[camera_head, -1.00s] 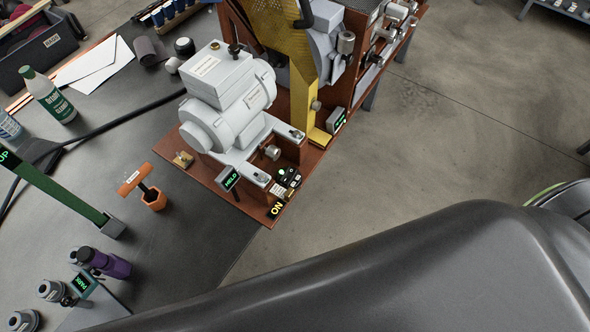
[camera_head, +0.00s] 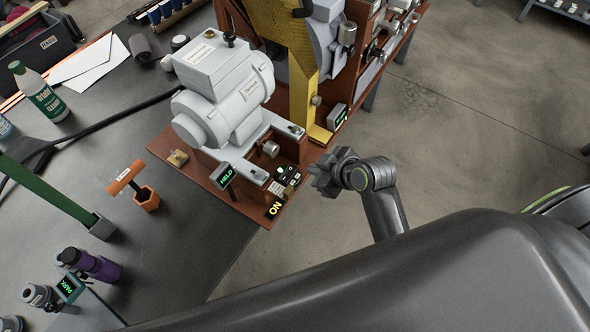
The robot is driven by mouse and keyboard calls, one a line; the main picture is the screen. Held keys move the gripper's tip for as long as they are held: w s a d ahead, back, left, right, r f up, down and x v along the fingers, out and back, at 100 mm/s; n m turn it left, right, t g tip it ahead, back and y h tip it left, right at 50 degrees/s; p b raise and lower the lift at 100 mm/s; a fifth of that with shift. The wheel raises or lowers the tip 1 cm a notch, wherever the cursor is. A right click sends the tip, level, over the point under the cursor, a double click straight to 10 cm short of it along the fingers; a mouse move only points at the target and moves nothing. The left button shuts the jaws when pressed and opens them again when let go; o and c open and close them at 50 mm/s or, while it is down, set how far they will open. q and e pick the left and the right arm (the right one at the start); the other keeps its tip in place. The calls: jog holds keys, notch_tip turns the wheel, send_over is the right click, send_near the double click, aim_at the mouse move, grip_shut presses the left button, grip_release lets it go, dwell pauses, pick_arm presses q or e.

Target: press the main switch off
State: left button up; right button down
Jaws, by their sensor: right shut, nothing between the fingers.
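The main switch (camera_head: 286,176) is a small dark unit with light buttons near the front corner of the machine's brown base. An "ON" label (camera_head: 275,209) in yellow letters sits in front of it at the corner. My right gripper (camera_head: 318,180) is just to the right of the switch, over the base's edge, apart from it as far as I can tell. Its fingers are shut and empty. The left gripper is not in view.
The grey motor (camera_head: 222,95) stands behind the switch, with a green "HELD" display (camera_head: 223,175) to its left. A yellow guard (camera_head: 305,80) rises behind. An orange-handled tool (camera_head: 127,177) and a purple bottle (camera_head: 95,264) are on the dark table. Floor lies open at right.

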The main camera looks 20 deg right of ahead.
jog(key=shift+a+r+n, duration=0.15)
jog(key=shift+r, duration=0.4)
jog(key=shift+a+r+n, duration=0.15)
jog(key=shift+r, duration=0.35)
send_near(288, 168)
jog(key=w+a, duration=0.2)
jog(key=w, duration=0.1)
jog(key=shift+a+f, duration=0.1)
jog(key=shift+a, duration=0.1)
jog(key=f, duration=0.3)
jog(key=shift+w+d, duration=0.2)
jog(key=shift+w, duration=0.1)
jog(key=shift+d+f, duration=0.1)
jog(key=shift+f, duration=0.45)
